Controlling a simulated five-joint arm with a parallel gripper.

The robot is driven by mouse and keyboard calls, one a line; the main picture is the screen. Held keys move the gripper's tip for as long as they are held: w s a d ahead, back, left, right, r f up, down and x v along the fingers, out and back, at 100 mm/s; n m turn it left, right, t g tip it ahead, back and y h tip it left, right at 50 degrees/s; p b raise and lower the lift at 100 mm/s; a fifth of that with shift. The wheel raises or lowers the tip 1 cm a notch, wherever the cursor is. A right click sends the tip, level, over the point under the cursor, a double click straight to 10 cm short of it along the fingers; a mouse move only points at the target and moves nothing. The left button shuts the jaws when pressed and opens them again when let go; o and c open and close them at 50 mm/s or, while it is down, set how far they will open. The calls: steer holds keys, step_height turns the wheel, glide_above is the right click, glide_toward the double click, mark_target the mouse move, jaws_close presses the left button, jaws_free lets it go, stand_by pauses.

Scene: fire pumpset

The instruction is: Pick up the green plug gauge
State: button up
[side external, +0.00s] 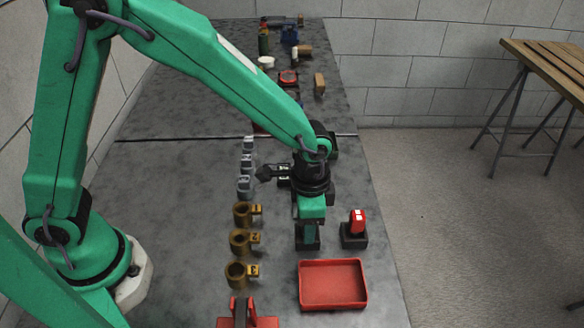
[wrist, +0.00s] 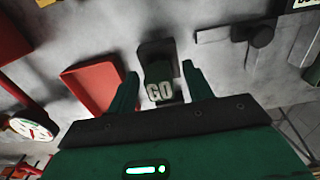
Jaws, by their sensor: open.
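The green plug gauge (wrist: 160,84) is dark green with a white "GO" label, and it stands in a dark holder (wrist: 156,48) in the wrist view. My gripper (wrist: 159,70) is open, with one finger on each side of the gauge. Gaps show between the gauge and both fingers. In the side view my gripper (side external: 308,236) points down over the table, left of a red gauge (side external: 357,220) on a dark base. The green gauge cannot be told apart from my gripper in that view.
An empty red tray (side external: 333,262) lies in front of my gripper; it also shows in the wrist view (wrist: 93,92). Brass rings with tags (side external: 240,241) and grey metal pieces (side external: 245,187) form a row at left. A red fixture (side external: 246,322) stands at the front edge.

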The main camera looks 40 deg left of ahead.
steer(key=shift+f, duration=0.35)
jaws_close()
stand_by(0.3)
steer(key=shift+r, duration=0.15)
steer(key=shift+r, duration=0.5)
step_height(320, 180, up, 3)
steer(key=shift+s+d+r, duration=0.1)
steer(key=shift+s+r, duration=0.05)
steer(key=s+d+r, duration=0.5)
steer(key=s+r, duration=0.1)
steer(key=s, duration=0.4)
steer(key=shift+r, duration=0.2)
